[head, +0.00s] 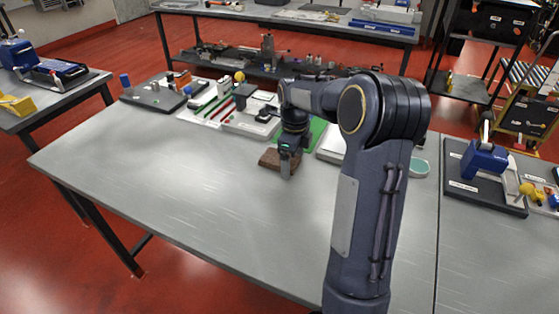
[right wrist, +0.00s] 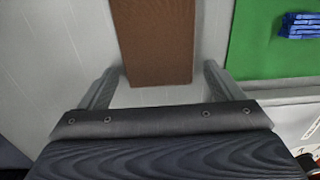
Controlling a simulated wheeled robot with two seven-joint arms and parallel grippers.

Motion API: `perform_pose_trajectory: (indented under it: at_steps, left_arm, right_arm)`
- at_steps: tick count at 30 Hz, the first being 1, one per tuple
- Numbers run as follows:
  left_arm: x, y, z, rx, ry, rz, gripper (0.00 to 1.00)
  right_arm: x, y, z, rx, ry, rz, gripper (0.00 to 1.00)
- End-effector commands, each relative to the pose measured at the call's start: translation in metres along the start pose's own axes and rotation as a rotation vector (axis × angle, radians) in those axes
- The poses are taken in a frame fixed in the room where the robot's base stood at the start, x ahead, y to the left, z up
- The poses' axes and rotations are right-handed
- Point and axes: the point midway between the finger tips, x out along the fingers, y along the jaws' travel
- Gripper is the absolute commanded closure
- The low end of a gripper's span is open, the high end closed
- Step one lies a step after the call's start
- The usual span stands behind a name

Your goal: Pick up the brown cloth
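The brown cloth (head: 270,159) lies flat on the grey metal table (head: 200,190), in front of the green mat. It also shows in the right wrist view (right wrist: 152,42) as a brown rectangle between and beyond the two fingers. My right gripper (head: 287,172) is low over the cloth in the head view and hides part of it. In the right wrist view my right gripper (right wrist: 160,80) has its fingers wide apart with nothing between the fingertips but the cloth's near end. I cannot tell whether the fingers touch the table. My left gripper is not in view.
The green mat (right wrist: 265,50) with a blue item (right wrist: 299,25) lies beside the cloth. White and grey trays (head: 251,124) with small parts line the table's back. A blue vise-like device (head: 485,160) stands at the right. The table's front left is clear.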

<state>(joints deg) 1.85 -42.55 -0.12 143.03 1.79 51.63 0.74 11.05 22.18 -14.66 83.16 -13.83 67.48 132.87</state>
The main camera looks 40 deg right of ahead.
Motion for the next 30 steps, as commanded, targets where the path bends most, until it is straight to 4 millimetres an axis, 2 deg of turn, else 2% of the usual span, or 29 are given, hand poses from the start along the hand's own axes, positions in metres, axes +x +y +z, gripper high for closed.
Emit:
perform_pose_trajectory:
  at_steps: [1,10,17,20,30]
  left_arm:
    - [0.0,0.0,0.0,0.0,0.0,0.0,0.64]
    - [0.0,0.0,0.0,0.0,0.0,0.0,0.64]
    - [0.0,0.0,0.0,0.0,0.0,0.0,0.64]
    - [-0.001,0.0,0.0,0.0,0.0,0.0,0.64]
    - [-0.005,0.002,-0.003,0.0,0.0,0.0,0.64]
  right_arm:
    - [0.0,0.0,0.0,0.0,0.0,0.0,0.2]
    - [0.0,0.0,0.0,0.0,0.0,0.0,0.59]
    - [-0.002,0.0,0.0,-0.001,-0.001,-0.001,0.59]
    - [-0.011,0.0,0.001,-0.001,-0.002,-0.002,0.59]
    - [-0.077,0.0,0.001,-0.002,-0.004,-0.003,0.59]
